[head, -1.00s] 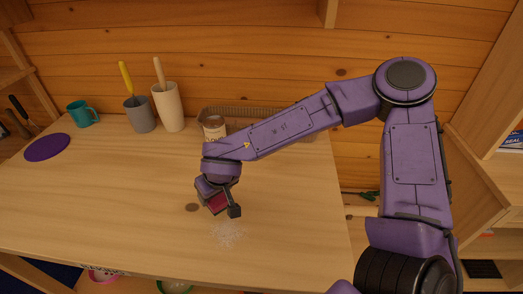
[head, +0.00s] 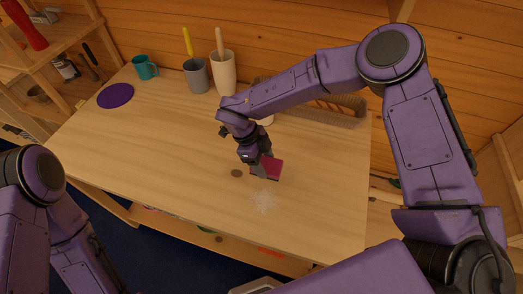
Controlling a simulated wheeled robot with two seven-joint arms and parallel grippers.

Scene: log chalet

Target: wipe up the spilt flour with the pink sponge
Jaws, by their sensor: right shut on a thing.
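The pink sponge (head: 270,168) is held in my right gripper (head: 261,166), which is shut on it just above the wooden tabletop. The spilt flour (head: 265,201) is a pale, thin patch on the table, a little nearer to me than the sponge. The sponge and the flour look apart in the head view. My left arm shows at the lower left, but its gripper is out of the picture.
A purple disc (head: 115,96), a teal mug (head: 145,67), a grey cup (head: 196,75) and a cream cup (head: 222,72) with handles in them stand along the back of the table (head: 160,130). A woven basket (head: 340,108) is behind my right arm. The table's middle is clear.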

